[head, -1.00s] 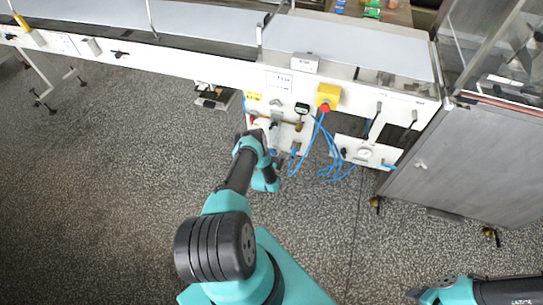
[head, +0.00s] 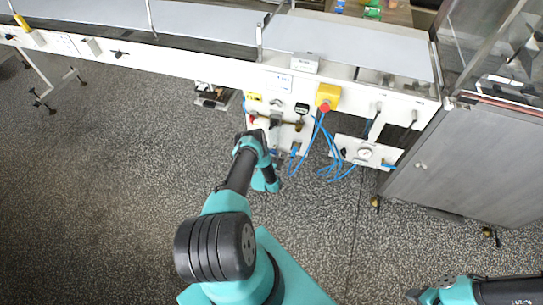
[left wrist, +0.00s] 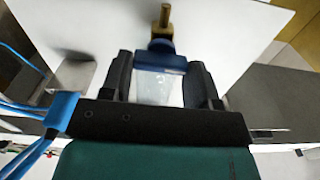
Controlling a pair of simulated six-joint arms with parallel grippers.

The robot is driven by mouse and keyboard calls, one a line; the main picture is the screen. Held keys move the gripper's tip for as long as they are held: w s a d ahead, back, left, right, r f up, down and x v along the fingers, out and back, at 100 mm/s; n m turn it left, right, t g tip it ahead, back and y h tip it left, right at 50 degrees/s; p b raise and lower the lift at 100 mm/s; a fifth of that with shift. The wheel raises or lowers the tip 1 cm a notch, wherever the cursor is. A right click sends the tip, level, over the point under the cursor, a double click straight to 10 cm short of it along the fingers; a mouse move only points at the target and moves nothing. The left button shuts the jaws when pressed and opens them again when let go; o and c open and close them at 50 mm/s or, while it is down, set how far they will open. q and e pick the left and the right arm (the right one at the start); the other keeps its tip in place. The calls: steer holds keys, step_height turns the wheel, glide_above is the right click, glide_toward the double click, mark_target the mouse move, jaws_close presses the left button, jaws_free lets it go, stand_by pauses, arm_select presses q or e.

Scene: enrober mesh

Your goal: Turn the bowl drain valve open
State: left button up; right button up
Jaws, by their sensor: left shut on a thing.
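My left gripper (left wrist: 160,85) is shut on a blue handle (left wrist: 160,61), which lies between its two dark fingers in the left wrist view. A brass stem (left wrist: 164,20) stands out beyond the handle, against a white panel. I take this handle to be the drain valve's; the rest of the valve is hidden. In the head view my left gripper (head: 257,133) is at the lower left of the white machine front, and it covers most of what it holds. My right gripper (head: 415,296) is at the bottom right, far from the panel; its jaws are too small to read.
A yellow box with a red button (head: 327,97) is on the machine front. Blue hoses (head: 325,160) hang right of my left gripper, near a plate with a round gauge (head: 365,154). A grey steel cabinet (head: 455,160) stands at the right.

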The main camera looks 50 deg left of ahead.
arm_select(q)
steer(key=m, duration=0.8)
steer(key=shift+w+d+f+m, duration=0.1)
steer(key=shift+d+m, duration=0.05)
steer(key=shift+m, duration=0.15)
steer(key=m, duration=0.8)
steer(key=shift+f+m, duration=0.15)
steer(key=shift+m, duration=0.15)
steer(key=o, duration=0.9)
